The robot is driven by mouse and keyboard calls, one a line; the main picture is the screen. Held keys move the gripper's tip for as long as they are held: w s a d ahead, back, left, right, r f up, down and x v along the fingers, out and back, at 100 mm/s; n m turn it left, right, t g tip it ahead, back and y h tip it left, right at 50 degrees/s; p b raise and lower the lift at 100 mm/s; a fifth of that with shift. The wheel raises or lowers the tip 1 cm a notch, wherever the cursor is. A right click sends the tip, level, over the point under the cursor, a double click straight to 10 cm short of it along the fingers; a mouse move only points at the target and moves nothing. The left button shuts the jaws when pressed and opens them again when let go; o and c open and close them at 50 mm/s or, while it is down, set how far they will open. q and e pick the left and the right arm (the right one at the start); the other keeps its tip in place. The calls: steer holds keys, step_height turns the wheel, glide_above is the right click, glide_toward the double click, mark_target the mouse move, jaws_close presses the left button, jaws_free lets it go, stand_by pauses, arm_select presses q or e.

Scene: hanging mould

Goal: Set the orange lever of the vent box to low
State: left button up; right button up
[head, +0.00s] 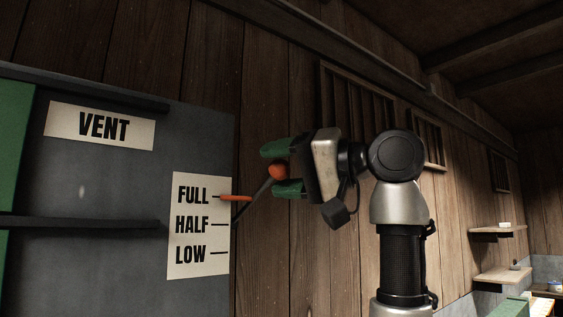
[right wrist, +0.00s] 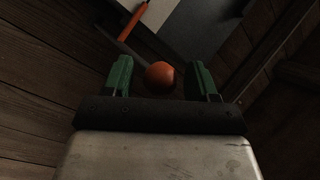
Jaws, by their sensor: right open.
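The grey vent box (head: 110,185) fills the left of the head view. Its white scale card (head: 186,265) reads FULL, HALF, LOW from top to bottom. An orange pointer (head: 236,198) lies level with the FULL mark. The lever's dark rod rises to the right and ends in an orange ball knob (head: 279,171); the knob also shows in the right wrist view (right wrist: 159,75). My right gripper (head: 273,169) is open, its green fingers above and below the knob. In the right wrist view the knob sits between the fingers, with gaps on both sides. My left gripper is out of view.
A plank wall (head: 270,85) runs behind the lever and off to the right. A VENT sign (head: 101,126) is on the box. Small wall shelves (head: 502,275) are at the far right. Below the lever, right of the box, the space looks clear.

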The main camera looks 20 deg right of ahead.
jaws_close()
stand_by(0.3)
steer(key=shift+s+d+f+b, duration=0.1)
steer(key=shift+s+f+b, duration=0.05)
steer(key=shift+b, duration=0.2)
steer(key=shift+s+f+b, duration=0.1)
steer(key=shift+f+b, duration=0.2)
steer(key=shift+b, duration=0.15)
step_height(320, 180, down, 16)
steer(key=n+t+y+b, duration=0.1)
steer(key=n+y+b, duration=0.6)
steer(key=b, duration=1)
steer(key=shift+w+f+t+y+b, duration=0.2)
steer(key=shift+t+y+b, duration=0.15)
steer(key=shift+y, duration=0.25)
